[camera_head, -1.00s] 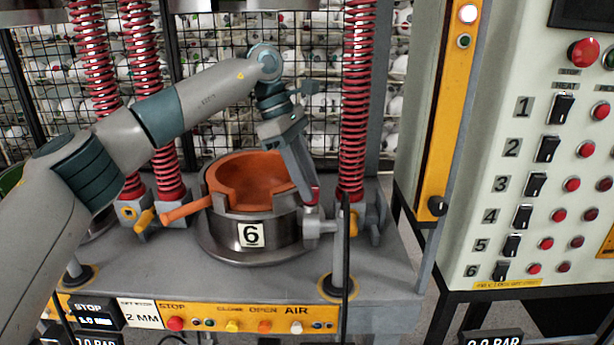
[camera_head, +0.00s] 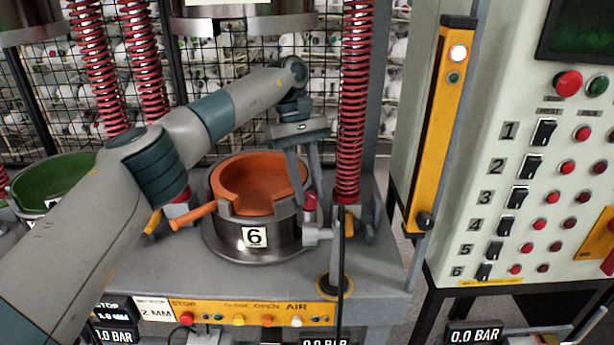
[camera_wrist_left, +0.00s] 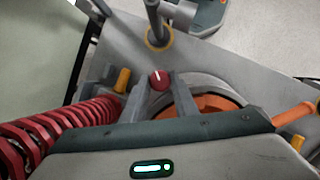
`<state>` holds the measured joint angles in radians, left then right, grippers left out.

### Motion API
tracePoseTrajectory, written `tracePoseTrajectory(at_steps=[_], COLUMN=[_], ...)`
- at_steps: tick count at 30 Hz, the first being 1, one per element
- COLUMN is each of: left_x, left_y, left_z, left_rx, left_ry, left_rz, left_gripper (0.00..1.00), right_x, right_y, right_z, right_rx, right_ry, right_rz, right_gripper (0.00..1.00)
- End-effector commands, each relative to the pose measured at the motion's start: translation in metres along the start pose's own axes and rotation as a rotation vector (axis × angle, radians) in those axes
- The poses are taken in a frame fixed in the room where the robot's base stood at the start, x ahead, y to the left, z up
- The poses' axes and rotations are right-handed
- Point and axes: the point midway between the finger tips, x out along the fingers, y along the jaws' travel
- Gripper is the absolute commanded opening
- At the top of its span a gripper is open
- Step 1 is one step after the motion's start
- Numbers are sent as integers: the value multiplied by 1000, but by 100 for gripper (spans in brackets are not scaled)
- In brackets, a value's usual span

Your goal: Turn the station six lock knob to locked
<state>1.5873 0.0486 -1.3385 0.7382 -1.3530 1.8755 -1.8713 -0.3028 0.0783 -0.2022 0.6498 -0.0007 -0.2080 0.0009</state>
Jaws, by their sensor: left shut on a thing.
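Station six is a round grey metal mould (camera_head: 225,240) with an orange inner bowl (camera_head: 262,175) and a white "6" label (camera_head: 255,237). A small red knob (camera_head: 310,203) sits on a grey fitting at the mould's right side. In the left wrist view the same red knob (camera_wrist_left: 159,80) shows a white line on its top. My left gripper (camera_head: 313,198) points down at the knob from above, and its two fingers are shut on it, one on each side. The left fingertips also show in the wrist view (camera_wrist_left: 160,86). My right gripper is not in view.
A red spring column (camera_head: 354,110) stands close right of the gripper. An orange handle (camera_head: 193,215) juts out left of the mould. A control panel (camera_head: 500,215) with numbered switches stands at the right. A green bowl (camera_head: 55,180) is at the far left.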

Motion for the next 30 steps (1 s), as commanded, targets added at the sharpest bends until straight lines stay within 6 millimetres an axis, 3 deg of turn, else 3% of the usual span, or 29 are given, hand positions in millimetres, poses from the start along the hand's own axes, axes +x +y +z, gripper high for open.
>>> tracePoseTrajectory(at_steps=[1,2,15,30], left_x=[-5,-5,-3,-1], left_y=[1,2,4,4], left_z=[2,2,2,0], left_rx=[36,62,367,442], left_ry=[1,0,2,4], left_rz=[-16,-27,-151,-181], left_gripper=[4,4,4,4], right_x=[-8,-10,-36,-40], right_y=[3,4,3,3], right_z=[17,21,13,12], right_rx=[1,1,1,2], right_ry=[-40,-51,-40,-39], right_rz=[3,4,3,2], right_gripper=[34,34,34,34])
